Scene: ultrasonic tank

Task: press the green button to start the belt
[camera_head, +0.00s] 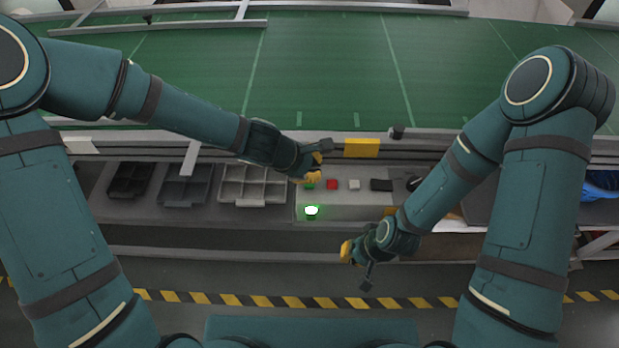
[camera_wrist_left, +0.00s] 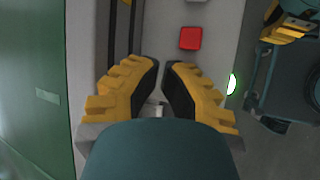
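The green button (camera_head: 309,185) shows as a small green patch on the grey control panel (camera_head: 340,207), partly hidden by my left gripper (camera_head: 314,170). In the left wrist view, my left gripper (camera_wrist_left: 161,66) has its yellow fingertips drawn almost together with nothing visible held; the green button is hidden there. I cannot tell whether the fingers touch the button. The red button (camera_head: 332,184) is just right of it and also shows in the left wrist view (camera_wrist_left: 190,38). A green lamp (camera_head: 311,210) glows on the panel's front. My right gripper (camera_head: 347,252) hangs in front of the panel; its opening is unclear.
A white button (camera_head: 354,184) and a black part (camera_head: 381,185) sit further right on the panel. Grey trays (camera_head: 252,184) stand to its left. The green belt (camera_head: 330,70) runs behind, with a yellow block (camera_head: 361,148) on its near rail.

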